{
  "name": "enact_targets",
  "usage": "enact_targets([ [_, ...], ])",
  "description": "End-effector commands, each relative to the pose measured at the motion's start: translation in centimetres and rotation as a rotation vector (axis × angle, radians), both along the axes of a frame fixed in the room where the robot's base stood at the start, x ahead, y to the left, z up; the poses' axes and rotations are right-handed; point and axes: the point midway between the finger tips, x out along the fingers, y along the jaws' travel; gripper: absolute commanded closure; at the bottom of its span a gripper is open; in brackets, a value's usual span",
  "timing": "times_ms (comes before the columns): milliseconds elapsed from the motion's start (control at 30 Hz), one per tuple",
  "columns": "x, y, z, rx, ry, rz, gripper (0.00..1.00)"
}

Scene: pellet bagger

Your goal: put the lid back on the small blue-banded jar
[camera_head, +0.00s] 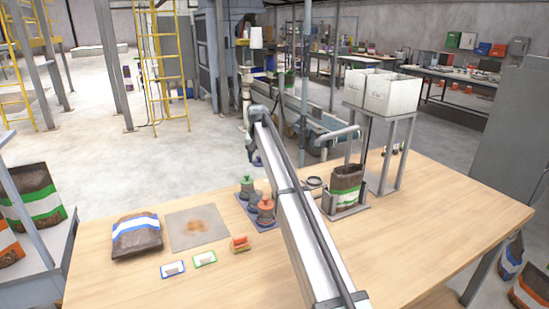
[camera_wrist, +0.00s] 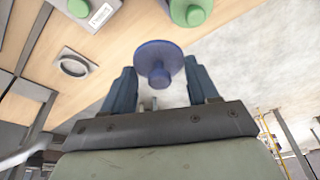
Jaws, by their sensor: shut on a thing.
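A blue lid (camera_wrist: 159,60) with a round knob shows in the wrist view between the fingertips of my gripper (camera_wrist: 161,84). My gripper is shut on it, holding it in the air. In the head view my gripper (camera_head: 255,158) hangs past the table's far edge, small and partly hidden by my arm. A group of small jars stands on a dark blue tray (camera_head: 270,226) left of my arm. One has a green lid (camera_head: 247,180) and one an orange lid (camera_head: 266,203). A grey jar (camera_head: 255,198) is among them. I cannot make out a blue band.
A bag with a blue stripe (camera_head: 137,236), a stained grey sheet (camera_head: 198,226), two cards and an orange-topped block (camera_head: 240,243) lie on the table (camera_head: 420,235). Right of my arm stand an open green-striped bag (camera_head: 346,180) and a raised stand with white bins (camera_head: 384,90). The front right is clear.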

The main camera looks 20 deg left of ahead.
Motion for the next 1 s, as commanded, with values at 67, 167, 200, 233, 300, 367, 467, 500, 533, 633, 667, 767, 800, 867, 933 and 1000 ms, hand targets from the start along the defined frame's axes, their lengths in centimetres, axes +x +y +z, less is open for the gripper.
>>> enact_targets([
  [67, -3.8, -0.4, 0.4, 0.000, 0.000, 0.037, 0.69],
  [167, -7.1, -1.2, 0.6, 0.000, 0.000, 0.101, 0.69],
  [200, -8.1, -1.8, 0.4, 0.000, 0.001, 0.136, 0.69],
  [233, -8.8, -2.2, 0.4, 0.000, 0.000, 0.162, 0.69],
  [300, -9.7, -2.4, 0.1, 0.000, 0.001, 0.230, 0.69],
  [367, -9.6, -2.2, 0.1, -0.001, 0.001, 0.278, 0.69],
  [467, -9.7, -2.1, 0.1, -0.001, 0.001, 0.340, 0.69],
  [500, -9.7, -2.1, 0.0, -0.001, 0.001, 0.359, 0.69],
  [533, -9.7, -2.1, 0.0, -0.001, 0.001, 0.370, 0.69],
  [633, -9.7, -2.1, 0.0, -0.001, 0.001, 0.395, 0.69],
  [667, -9.7, -2.1, 0.0, -0.001, 0.001, 0.398, 0.69],
  [767, -9.7, -2.1, -0.2, -0.001, 0.001, 0.402, 0.69],
  [800, -9.7, -2.1, -0.4, -0.001, 0.001, 0.402, 0.69],
  [867, -9.7, -2.1, -0.6, -0.001, 0.001, 0.402, 0.69],
  [933, -9.7, -2.1, -1.0, -0.001, 0.001, 0.402, 0.69],
  [1000, -9.7, -2.1, -1.4, -0.001, 0.001, 0.402, 0.69],
])
